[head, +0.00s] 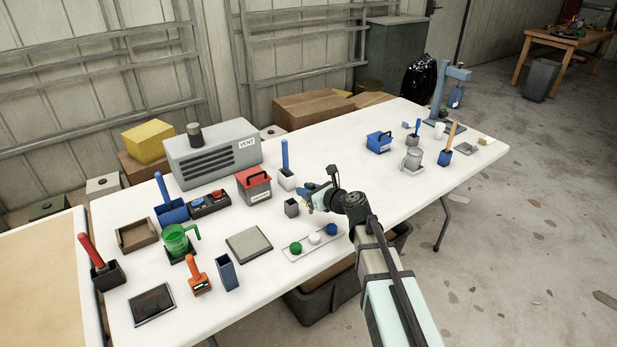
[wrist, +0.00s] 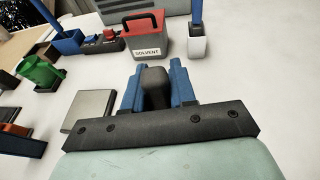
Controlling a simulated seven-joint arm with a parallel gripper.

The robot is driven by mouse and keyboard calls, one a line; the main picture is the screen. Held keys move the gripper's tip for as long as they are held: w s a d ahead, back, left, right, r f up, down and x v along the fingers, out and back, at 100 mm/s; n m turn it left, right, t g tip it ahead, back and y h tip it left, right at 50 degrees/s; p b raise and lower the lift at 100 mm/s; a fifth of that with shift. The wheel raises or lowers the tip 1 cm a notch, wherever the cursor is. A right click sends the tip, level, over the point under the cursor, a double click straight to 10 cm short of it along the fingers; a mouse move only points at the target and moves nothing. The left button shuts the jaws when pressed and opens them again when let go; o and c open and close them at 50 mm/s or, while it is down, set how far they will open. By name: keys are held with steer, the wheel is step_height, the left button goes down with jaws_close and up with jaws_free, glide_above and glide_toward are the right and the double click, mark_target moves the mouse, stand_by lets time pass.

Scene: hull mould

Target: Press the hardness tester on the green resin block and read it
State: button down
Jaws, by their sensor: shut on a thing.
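My gripper (head: 306,197) is above the middle of the white table, its blue fingers pointing left. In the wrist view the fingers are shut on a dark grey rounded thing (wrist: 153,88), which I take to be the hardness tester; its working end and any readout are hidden. A round green block (head: 295,248) lies at the left end of a pale strip tray (head: 300,257). It is nearer the front edge than my gripper, and apart from it. A white block (head: 314,238) and a blue block (head: 331,229) lie beside it.
A red solvent can (head: 254,185), a white holder with a blue handle (head: 286,178) and a grey slab (head: 249,245) are near. An orange handheld device with a display (head: 198,276) stands front left.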

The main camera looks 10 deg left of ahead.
steer(key=shift+s+a+f+n+g+y, duration=0.5)
steer(key=shift+s+n+g, duration=0.85)
steer(key=shift+s, duration=0.65)
steer(key=shift+s+a+f+n+g+y, duration=0.55)
steer(key=shift+s+n+g, duration=0.55)
steer(key=shift+s+g, duration=0.7)
steer(key=shift+s+a+f+n+g+y, duration=0.5)
steer(key=shift+s+n+g, duration=0.75)
steer(key=shift+s, duration=0.9)
steer(key=shift+f, duration=0.35)
steer(key=shift+r, duration=0.15)
steer(key=shift+r, duration=2.35)
